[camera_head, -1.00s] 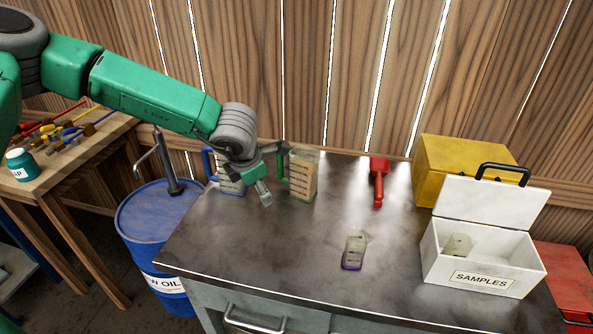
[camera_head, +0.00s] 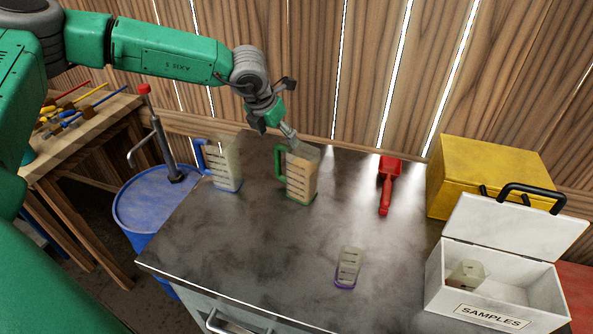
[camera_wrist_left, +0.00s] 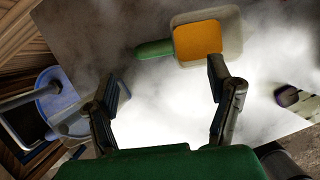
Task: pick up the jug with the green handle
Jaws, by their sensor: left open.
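The jug with the green handle (camera_head: 302,178) stands upright on the dark workbench, its handle on its left side and orange-brown contents inside. In the left wrist view this jug (camera_wrist_left: 232,35) is seen from above, with its green handle pointing left. My left gripper (camera_head: 273,122) is open and empty, just above and behind the jug's handle side. In the left wrist view the fingers of my left gripper (camera_wrist_left: 165,85) are spread wide, with the right fingertip overlapping the jug's lower edge. Contact cannot be told. My right gripper is not in view.
A jug with a blue handle (camera_head: 226,165) stands to the left. An open white samples box (camera_head: 440,285) and a yellow box (camera_head: 470,165) stand at the right.

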